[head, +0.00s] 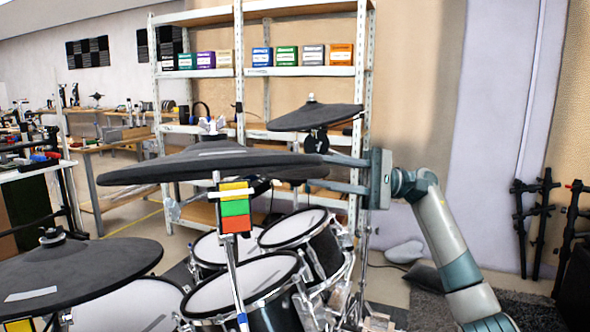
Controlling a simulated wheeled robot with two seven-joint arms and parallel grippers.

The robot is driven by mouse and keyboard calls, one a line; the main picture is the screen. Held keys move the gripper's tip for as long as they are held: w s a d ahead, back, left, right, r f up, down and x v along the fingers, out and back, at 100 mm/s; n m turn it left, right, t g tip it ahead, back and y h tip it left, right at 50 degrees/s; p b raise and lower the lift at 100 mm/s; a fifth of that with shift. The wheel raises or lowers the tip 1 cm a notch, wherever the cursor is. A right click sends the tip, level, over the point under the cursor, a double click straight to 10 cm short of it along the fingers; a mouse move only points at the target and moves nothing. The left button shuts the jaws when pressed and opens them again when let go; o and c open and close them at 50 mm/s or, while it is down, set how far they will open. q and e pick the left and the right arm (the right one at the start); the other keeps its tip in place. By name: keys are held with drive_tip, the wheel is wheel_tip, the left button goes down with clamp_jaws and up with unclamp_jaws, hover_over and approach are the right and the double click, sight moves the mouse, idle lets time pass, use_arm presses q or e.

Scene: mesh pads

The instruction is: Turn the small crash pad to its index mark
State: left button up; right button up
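The small crash pad (316,118) is a dark, flat disc tilted on its stand at the back, in front of the shelf. A dark clamp sits under it. My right gripper (325,174) is below this pad, pointing left, apart from it. Its two fingers are spread, one above the other, and I see nothing between them. The fingertips are partly hidden near the right edge of a larger dark pad (150,172) in front; I cannot tell whether they touch it. I cannot make out an index mark on the small pad. My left gripper is not in view.
Another dark pad (110,262) is at the lower left. Several drums (245,285) stand below the pads. A stand with yellow, green and red blocks (235,207) rises in front. A white shelf (300,71) with small boxes is behind. Floor right of my arm holds black stands (535,225).

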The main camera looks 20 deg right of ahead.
drive_tip(key=shift+v, duration=2.1)
